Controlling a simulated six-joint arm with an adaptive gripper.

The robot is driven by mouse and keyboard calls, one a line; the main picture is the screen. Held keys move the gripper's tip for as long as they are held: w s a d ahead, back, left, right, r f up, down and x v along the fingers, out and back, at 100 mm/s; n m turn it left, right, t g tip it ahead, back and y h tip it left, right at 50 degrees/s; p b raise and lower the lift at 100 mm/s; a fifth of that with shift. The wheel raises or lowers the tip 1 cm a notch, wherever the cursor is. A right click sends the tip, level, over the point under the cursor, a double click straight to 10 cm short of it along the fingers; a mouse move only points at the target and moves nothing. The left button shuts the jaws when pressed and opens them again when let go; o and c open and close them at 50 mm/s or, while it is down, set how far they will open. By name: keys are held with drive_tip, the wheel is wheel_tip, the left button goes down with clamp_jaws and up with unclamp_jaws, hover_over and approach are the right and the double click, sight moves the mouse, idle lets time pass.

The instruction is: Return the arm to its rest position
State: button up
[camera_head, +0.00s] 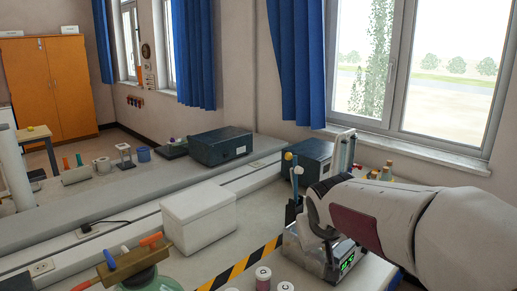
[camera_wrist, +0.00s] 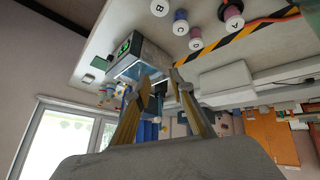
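My arm comes in from the right in the head view, a white arm with a dark red panel. My gripper (camera_wrist: 162,88) shows in the wrist view with its two yellowish fingers apart and nothing seen between the tips. In the head view its fingers are mostly hidden behind my arm, close to a grey device with a green display (camera_head: 346,262). The device also shows in the wrist view (camera_wrist: 135,58), beyond the fingertips. I cannot tell how far the fingertips are from it.
A white box (camera_head: 198,216) stands left of the device. Lettered spools (camera_head: 263,278) stand at the front. A dark box (camera_head: 222,146) and a window (camera_head: 440,70) are behind. An orange-handled clamp (camera_head: 120,267) is front left.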

drive_tip(key=s+d+f+m+g, duration=0.1)
drive_tip(key=s+d, duration=0.1)
drive_tip(key=s, duration=1.3)
drive_tip(key=s+d+f+m, duration=0.1)
drive_tip(key=s+d, duration=0.1)
drive_tip(key=s, duration=1.4)
drive_tip(key=shift+s+f+g+y, duration=0.2)
drive_tip(key=shift+s+g+y, duration=0.05)
drive_tip(key=shift+g+y, duration=0.15)
idle(0.6)
